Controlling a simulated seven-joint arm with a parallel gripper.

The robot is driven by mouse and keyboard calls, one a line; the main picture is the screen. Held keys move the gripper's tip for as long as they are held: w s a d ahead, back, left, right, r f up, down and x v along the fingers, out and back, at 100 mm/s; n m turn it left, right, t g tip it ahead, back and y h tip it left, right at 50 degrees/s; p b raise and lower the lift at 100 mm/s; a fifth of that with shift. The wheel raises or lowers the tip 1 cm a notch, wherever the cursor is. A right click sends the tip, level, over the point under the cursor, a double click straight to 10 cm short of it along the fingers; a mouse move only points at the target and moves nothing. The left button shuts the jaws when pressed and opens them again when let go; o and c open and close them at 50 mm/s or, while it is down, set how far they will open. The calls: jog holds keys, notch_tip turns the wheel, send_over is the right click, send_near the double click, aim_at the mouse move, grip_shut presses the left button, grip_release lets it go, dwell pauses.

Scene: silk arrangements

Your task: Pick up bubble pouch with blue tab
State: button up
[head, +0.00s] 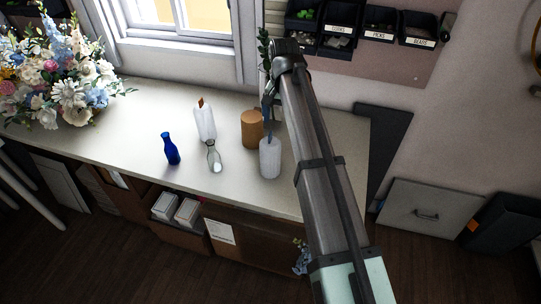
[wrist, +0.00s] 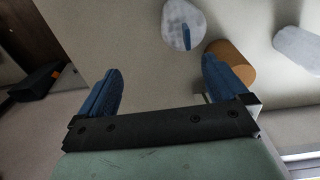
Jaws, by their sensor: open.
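The bubble pouch with the blue tab (wrist: 178,22) is a whitish rounded roll. In the wrist view it is at the top, ahead of the fingertips, with its blue tab facing me. In the head view it appears to be the white roll (head: 270,160) standing near the table's front edge. My gripper (wrist: 162,65) is open and empty, its two blue fingers apart with bare surface between them. In the head view my gripper (head: 268,108) hangs above and behind the roll, partly hidden by my arm. No contact with the pouch shows.
A tan cylinder (head: 252,129) stands just left of the pouch. A second white roll with a brown tab (head: 205,122), a clear vase (head: 214,158) and a blue bottle (head: 170,149) stand further left. Flowers (head: 65,85) fill the far left. Bins (head: 370,28) hang on the wall.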

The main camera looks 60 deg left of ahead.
aim_at(270, 143)
jog(key=s, duration=0.1)
jog(key=s+a+r, duration=0.1)
jog(key=s+r, duration=0.1)
jog(key=shift+s+a+r, duration=0.1)
jog(key=shift+s+a, duration=0.05)
jog(key=shift+a, duration=0.15)
jog(key=shift+s, duration=0.25)
notch_tip(270, 143, down, 14)
jog(key=shift+w+a+r, duration=0.1)
jog(key=shift+w+r, duration=0.05)
jog(key=shift+r, duration=0.1)
jog(key=shift+c, duration=0.2)
jog(key=c, duration=1.1)
jog(key=shift+c, duration=0.2)
jog(key=shift+r, duration=0.1)
